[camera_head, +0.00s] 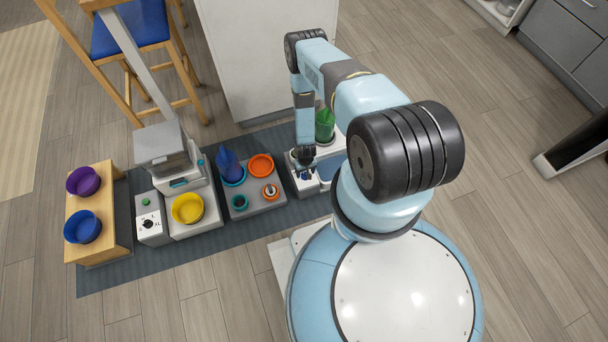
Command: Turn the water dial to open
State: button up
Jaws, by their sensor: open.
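My gripper (304,174) points down over the left front part of a white water unit (327,184), at the right end of the mat. It is small in this view; whether its fingers touch anything cannot be told. A green container (324,126) stands at the back of the unit, partly behind my arm. A blue basin (330,168) shows beside my gripper. The water dial cannot be made out; my gripper and arm hide part of the unit's front.
A grey tray (266,203) with orange and teal dishes lies left of the unit. Further left are a feeder with a yellow bowl (187,208), a marked control box (152,232) and a wooden stand (75,203) with two bowls. A white cabinet (262,60) rises behind. Floor in front is clear.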

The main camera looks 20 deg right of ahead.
jog(key=shift+f, duration=1.2)
jog(key=shift+c, duration=0.5)
